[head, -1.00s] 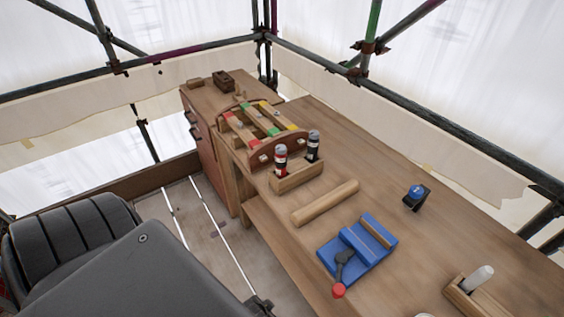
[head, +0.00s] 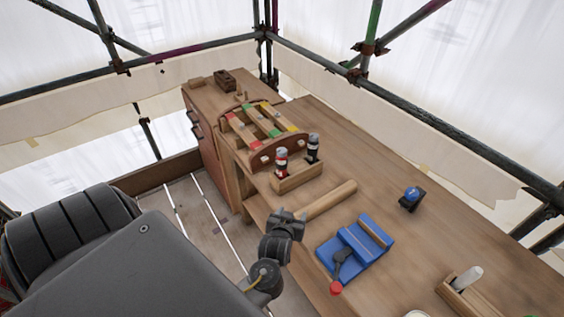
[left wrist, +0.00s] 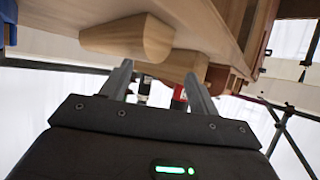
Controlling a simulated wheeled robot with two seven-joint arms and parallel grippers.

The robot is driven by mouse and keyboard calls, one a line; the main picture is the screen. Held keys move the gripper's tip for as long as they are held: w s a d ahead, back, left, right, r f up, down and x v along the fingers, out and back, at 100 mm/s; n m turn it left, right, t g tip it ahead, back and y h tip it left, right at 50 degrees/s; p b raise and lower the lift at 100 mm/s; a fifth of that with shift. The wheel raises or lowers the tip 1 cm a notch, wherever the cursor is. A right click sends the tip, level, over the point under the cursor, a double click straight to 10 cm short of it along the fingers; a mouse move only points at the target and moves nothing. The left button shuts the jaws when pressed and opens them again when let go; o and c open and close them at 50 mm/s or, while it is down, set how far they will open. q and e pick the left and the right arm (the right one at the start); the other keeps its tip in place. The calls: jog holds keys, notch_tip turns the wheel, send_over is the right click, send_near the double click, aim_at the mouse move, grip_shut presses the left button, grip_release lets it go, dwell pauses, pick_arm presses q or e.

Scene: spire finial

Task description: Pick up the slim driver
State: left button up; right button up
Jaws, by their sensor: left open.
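Two upright handles stand in a wooden holder (head: 297,180) on the bench. One is red, black and white (head: 281,163) and the other is black and white (head: 313,149); I cannot tell which is the slim driver. Both show partly in the left wrist view, the red one (left wrist: 180,98) and the dark one (left wrist: 143,90), beyond the fingers. My left gripper (head: 289,216) is open and empty, near the bench's front edge, short of the holder. In the left wrist view its spread fingers (left wrist: 158,72) have nothing between them. My right gripper is out of view.
A wooden rod (head: 332,199) lies just beyond my left gripper, its end (left wrist: 130,38) close to the fingers. A blue vise (head: 355,250) is to the right. A striped rack (head: 262,130) stands behind the holder.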

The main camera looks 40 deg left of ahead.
aim_at(282, 162)
pick_arm(q)
jog(key=w+a+r+n+y, duration=0.1)
jog(key=w+a+r+y, duration=0.1)
jog(key=a+r, duration=0.1)
jog(key=w+a+r+n+y+b, duration=0.1)
jog(key=w+a+r+n+y, duration=0.1)
jog(key=w+a+y, duration=0.1)
jog(key=w+a+r+n+y, duration=0.1)
jog(key=w+a+r+y, duration=0.1)
jog(key=a+r+y, duration=0.1)
jog(key=shift+w+a+r+n+b, duration=0.25)
jog(key=shift+r+n+b, duration=0.1)
jog(key=shift+n, duration=0.05)
jog(key=shift+w+a+r, duration=0.1)
jog(key=shift+w+a, duration=0.05)
jog(key=b+x, duration=0.2)
jog(key=x, duration=0.2)
jog(key=shift+w+a+b, duration=0.15)
jog(key=shift+w+b, duration=0.2)
jog(key=shift+b, duration=0.05)
jog(key=shift+w+a+t, duration=0.1)
jog(key=shift+a+t, duration=0.1)
jog(key=shift+t, duration=0.1)
jog(key=shift+r, duration=0.2)
jog(key=shift+c, duration=0.4)
